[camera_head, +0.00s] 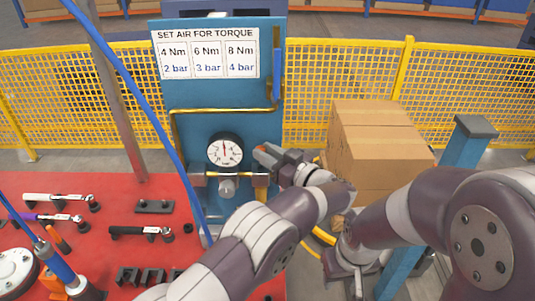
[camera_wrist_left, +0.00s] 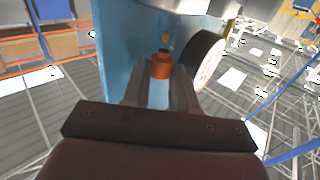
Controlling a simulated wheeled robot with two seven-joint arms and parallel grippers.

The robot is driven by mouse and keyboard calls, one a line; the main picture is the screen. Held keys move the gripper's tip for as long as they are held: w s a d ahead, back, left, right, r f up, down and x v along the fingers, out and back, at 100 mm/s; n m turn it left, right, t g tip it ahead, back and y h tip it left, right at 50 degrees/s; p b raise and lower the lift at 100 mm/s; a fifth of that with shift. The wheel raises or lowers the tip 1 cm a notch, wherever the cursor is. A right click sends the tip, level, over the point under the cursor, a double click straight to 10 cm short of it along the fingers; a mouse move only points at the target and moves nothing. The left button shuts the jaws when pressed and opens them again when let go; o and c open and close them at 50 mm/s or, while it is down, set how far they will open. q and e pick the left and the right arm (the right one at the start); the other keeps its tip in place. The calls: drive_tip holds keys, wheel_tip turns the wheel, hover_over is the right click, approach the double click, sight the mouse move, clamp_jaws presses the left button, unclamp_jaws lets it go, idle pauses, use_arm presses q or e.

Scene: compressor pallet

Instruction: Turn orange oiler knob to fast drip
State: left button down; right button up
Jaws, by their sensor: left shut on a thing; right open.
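The orange oiler knob (camera_wrist_left: 161,67) shows in the left wrist view, between the two fingers of my left gripper (camera_wrist_left: 161,92). The fingers are shut on it. In the head view my left gripper (camera_head: 267,155) reaches the blue panel (camera_head: 190,100) just right of the round pressure gauge (camera_head: 225,150), and the knob is hidden by the fingers. A yellowish oiler bowl (camera_head: 261,181) hangs below them. My right gripper (camera_head: 352,278) is low at the right, apart from the panel, open; its fingertips are hard to make out.
A red table (camera_head: 110,215) on the left carries several torque wrenches and a blue tool. A blue hose crosses in front of the panel. Cardboard boxes (camera_head: 375,145) stand right of my left gripper. A yellow mesh fence (camera_head: 335,75) is behind.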

use_arm(q)
drive_tip(key=shift+r, duration=0.15)
drive_tip(key=c, duration=1.2)
unclamp_jaws()
drive_tip(key=shift+o, duration=0.2)
